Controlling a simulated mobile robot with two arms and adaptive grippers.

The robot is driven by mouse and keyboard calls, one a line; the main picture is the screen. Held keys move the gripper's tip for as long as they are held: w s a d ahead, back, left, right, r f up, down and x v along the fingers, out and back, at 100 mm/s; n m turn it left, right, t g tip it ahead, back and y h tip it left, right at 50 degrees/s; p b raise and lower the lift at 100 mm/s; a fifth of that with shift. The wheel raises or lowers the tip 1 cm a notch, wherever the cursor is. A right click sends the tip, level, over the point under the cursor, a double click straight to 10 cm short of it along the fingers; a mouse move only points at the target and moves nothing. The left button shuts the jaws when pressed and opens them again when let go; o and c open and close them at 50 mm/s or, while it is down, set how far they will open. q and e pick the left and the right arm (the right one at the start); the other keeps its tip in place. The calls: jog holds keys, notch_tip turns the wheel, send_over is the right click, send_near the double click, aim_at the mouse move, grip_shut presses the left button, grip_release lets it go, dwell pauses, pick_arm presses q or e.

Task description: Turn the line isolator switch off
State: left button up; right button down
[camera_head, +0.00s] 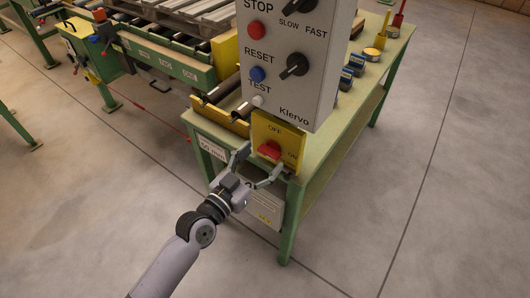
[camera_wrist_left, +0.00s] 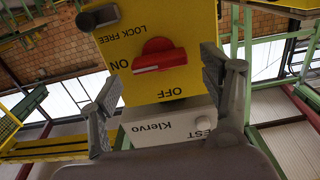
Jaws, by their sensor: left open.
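The line isolator switch is a red knob (camera_head: 270,149) on a yellow plate (camera_head: 262,127) at the corner of the green bench, below the grey control box. OFF is printed above the knob and ON to its right. In the left wrist view the plate is upside down and the red knob (camera_wrist_left: 160,56) has its bar lying roughly level, in line with ON. My left gripper (camera_head: 257,165) is open in front of the knob, its fingers spread to either side. The fingers do not appear to touch the knob. My right gripper is out of view.
The grey control box (camera_head: 306,95) with STOP, RESET and TEST buttons hangs just above the switch. The green bench (camera_head: 335,135) carries blue and yellow items behind it. A roller conveyor (camera_head: 170,58) with pallets is at the back left. The floor in front is clear.

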aim_at(270, 151)
pick_arm(q)
jog(key=shift+x, duration=1.1)
jog(key=shift+c, duration=0.6)
jog(key=c, duration=1)
